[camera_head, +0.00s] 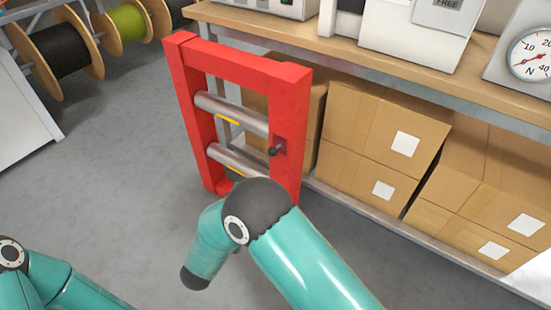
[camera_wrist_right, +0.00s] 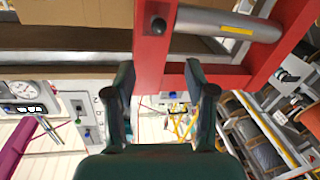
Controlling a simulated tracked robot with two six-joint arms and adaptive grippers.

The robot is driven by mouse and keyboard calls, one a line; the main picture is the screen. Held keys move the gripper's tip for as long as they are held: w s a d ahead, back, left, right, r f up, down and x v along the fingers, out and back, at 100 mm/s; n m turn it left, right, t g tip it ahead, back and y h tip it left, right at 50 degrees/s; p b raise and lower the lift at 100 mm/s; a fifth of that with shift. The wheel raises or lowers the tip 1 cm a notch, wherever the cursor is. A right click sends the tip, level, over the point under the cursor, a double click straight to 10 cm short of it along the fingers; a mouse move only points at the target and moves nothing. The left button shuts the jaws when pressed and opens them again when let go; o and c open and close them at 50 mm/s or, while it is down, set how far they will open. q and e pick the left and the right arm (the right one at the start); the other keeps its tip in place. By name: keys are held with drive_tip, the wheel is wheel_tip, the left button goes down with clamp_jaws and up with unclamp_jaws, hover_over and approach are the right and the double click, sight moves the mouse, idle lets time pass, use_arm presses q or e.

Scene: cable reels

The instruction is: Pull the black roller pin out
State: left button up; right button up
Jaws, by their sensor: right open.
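The black roller pin (camera_head: 273,151) sticks out of a small red plate on the right post of the red frame (camera_head: 290,95), beside the end of the upper grey roller (camera_head: 235,113). In the right wrist view the pin's round black head (camera_wrist_right: 158,25) shows on the red post (camera_wrist_right: 153,60). My right gripper (camera_wrist_right: 160,75) is open and empty there, its fingers apart. The pin appears above the gap between the fingertips, not between them. In the head view my right arm hides the frame's lower right part, and its gripper does not show. My left gripper is out of view.
A lower roller (camera_head: 235,160) sits in the same frame. A workbench (camera_head: 480,85) with cardboard boxes (camera_head: 385,135) below stands behind and to the right. Cable reels (camera_head: 60,50) are at upper left. Grey floor (camera_head: 110,190) left of the frame is clear.

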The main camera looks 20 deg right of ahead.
sight(270, 155)
drive_tip(key=b+x, duration=0.3)
drive_tip(key=x, duration=1.3)
drive_tip(key=shift+w+d, duration=0.1)
drive_tip(key=shift+d, duration=0.05)
clamp_jaws()
